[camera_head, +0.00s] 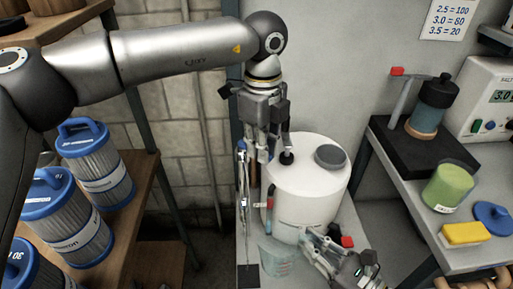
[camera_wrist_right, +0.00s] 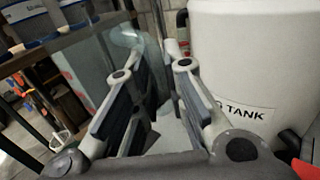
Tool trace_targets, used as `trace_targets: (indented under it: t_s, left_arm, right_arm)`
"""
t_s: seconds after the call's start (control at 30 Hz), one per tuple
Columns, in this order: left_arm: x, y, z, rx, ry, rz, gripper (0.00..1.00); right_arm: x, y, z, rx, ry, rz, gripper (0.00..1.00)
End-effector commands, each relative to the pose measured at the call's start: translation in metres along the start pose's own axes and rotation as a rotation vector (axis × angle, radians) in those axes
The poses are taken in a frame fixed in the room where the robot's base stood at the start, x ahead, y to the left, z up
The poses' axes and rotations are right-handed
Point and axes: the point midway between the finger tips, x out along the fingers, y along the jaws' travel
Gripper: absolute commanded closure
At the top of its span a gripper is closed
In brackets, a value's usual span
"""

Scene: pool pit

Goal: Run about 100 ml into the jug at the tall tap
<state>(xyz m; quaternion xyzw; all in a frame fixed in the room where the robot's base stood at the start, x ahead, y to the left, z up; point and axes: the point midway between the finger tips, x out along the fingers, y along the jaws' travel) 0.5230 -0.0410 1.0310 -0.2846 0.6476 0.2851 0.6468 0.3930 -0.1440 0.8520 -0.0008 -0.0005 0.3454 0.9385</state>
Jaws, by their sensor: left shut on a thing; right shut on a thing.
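The clear jug (camera_head: 277,258) with faint red markings stands at the front left foot of the white tank. My right gripper (camera_head: 308,240) comes from the lower right and is shut on the jug's handle side. In the right wrist view the jug (camera_wrist_right: 125,40) shows pale and see-through beyond my fingers (camera_wrist_right: 155,85). No water level can be made out. My left gripper (camera_head: 262,155) points down at the tank's left side, shut on what seems the top of the slim metal tall tap (camera_head: 243,185). Its fingers hide the exact hold.
The white tank (camera_head: 315,185) stands close behind the jug, its label ending in TANK. Blue-capped filter cartridges (camera_head: 95,165) fill the left shelf. A green cup (camera_head: 447,187), yellow sponge (camera_head: 465,233) and a meter (camera_head: 490,95) stand on the right bench.

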Motion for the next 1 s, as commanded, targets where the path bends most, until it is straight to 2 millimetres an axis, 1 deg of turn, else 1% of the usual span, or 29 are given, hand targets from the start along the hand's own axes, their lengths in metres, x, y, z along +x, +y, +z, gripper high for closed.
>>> trace_targets:
  t_s: [0.2,0.4,0.67,1.0]
  left_arm:
    - [-0.001,-0.009,0.001,-0.149,-0.002,-0.004,1.00]
    - [-0.002,-0.014,0.003,-0.238,-0.002,-0.005,1.00]
    - [-0.002,-0.016,0.003,-0.286,-0.003,-0.005,1.00]
    - [-0.002,-0.017,0.004,-0.289,-0.003,-0.005,1.00]
  right_arm:
    - [0.000,0.000,0.001,0.000,-0.001,0.000,1.00]
    - [0.000,0.000,0.001,0.000,-0.001,0.000,1.00]
    - [0.000,0.000,0.001,0.000,-0.001,0.000,1.00]
    - [0.000,0.000,0.001,0.000,-0.001,0.000,1.00]
